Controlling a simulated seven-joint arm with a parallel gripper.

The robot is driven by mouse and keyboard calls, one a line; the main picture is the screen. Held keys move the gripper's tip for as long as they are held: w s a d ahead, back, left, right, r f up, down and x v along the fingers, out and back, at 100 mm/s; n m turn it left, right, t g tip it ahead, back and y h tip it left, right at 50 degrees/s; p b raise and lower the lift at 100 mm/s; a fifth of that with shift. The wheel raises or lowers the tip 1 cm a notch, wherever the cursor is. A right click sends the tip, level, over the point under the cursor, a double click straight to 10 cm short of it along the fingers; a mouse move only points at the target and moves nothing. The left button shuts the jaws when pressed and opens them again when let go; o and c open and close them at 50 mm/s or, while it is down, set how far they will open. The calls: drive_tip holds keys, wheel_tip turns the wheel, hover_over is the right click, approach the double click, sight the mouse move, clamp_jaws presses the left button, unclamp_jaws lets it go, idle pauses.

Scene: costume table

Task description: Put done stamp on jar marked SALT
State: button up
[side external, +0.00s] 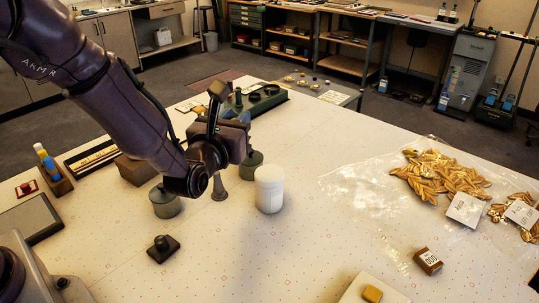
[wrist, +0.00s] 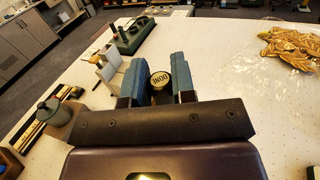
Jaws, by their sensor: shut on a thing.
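My gripper (side external: 221,168) is above the middle of the table in the side view. In the wrist view its two blue fingers (wrist: 158,78) are closed around the done stamp, whose round dark top (wrist: 160,79) reads DONE. Several jars stand near the gripper: a grey-green lidded jar (side external: 165,202) to its left, a white jar (side external: 269,190) to its right, and a dark green-lidded jar (side external: 251,163) behind. The left jar also shows in the wrist view (wrist: 47,112). No SALT marking is readable on any jar. A grey flared piece (side external: 219,189) shows below the gripper; I cannot tell whether it is held.
A dark stamp-like block (side external: 161,248) sits at the front. A brown block (side external: 136,170) stands behind the left jar. Gold leaves (side external: 440,178) lie on clear film at the right. A green device (side external: 255,101) is at the back. The front middle of the table is clear.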

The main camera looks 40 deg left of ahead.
drive_tip(key=w+f, duration=0.5)
drive_tip(key=w+d+f, duration=0.1)
drive_tip(key=w+f, duration=0.1)
drive_tip(key=w, duration=0.1)
drive_tip(key=shift+w+f, duration=0.1)
drive_tip(key=shift+f, duration=0.1)
drive_tip(key=shift+w+f, duration=0.1)
drive_tip(key=shift+f, duration=1.5)
drive_tip(key=o, duration=0.9)
drive_tip(key=shift+f, duration=0.15)
